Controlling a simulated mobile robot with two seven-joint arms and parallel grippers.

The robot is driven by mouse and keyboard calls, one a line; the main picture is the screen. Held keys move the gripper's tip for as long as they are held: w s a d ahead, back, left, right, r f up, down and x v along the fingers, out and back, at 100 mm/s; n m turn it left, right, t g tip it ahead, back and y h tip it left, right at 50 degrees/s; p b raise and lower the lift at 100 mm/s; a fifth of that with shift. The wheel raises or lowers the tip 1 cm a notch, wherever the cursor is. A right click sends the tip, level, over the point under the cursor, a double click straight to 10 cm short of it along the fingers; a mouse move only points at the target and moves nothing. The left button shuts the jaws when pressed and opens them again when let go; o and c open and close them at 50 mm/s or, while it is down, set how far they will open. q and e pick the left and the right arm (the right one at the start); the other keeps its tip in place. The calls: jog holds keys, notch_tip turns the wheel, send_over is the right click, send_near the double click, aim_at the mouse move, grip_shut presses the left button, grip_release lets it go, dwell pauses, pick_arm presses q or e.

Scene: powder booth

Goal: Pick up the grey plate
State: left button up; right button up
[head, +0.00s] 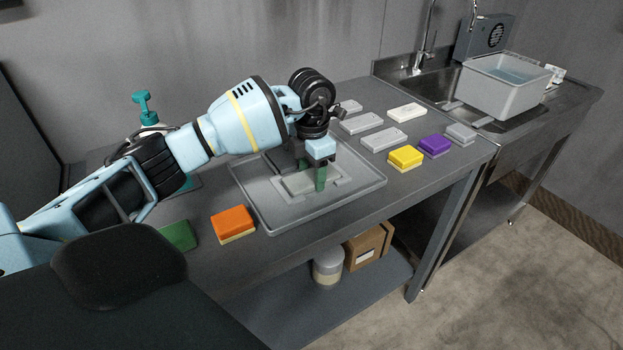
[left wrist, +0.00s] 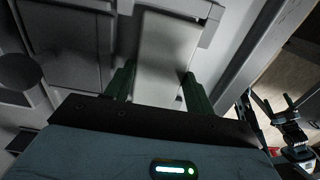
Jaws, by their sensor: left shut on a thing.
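A flat grey plate (head: 297,184) is at the grey tray (head: 262,208) on the metal bench. My left gripper (head: 310,178) reaches down over the tray with its green fingers around the plate. In the left wrist view the pale grey plate (left wrist: 160,55) lies between the two green fingers of the gripper (left wrist: 159,88), which is shut on it. In the head view the fingers and wrist hide part of the plate. Whether it is clear of the tray I cannot tell.
Several grey blocks (head: 383,139), a white block (head: 407,112), a yellow block (head: 405,157) and a purple block (head: 434,146) lie right of the tray. An orange block (head: 233,223) and green block (head: 178,236) lie left. A grey tub (head: 500,92) stands at the sink.

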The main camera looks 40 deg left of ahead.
pick_arm(q)
jog(key=shift+c, duration=0.5)
jog(key=shift+r, duration=0.15)
jog(key=shift+r, duration=0.3)
jog(key=r, duration=0.1)
jog(key=d+r, duration=0.1)
jog(key=shift+s+r, duration=0.15)
jog(key=shift+r, duration=0.2)
jog(key=s+d, duration=0.3)
jog(key=d, duration=0.4)
jog(key=s+d+r, duration=0.1)
jog(key=s+d, duration=0.1)
jog(key=d, duration=0.4)
jog(key=shift+s+d+r+b, duration=0.2)
jog(key=shift+s+d+b, duration=0.2)
jog(key=shift+b, duration=0.05)
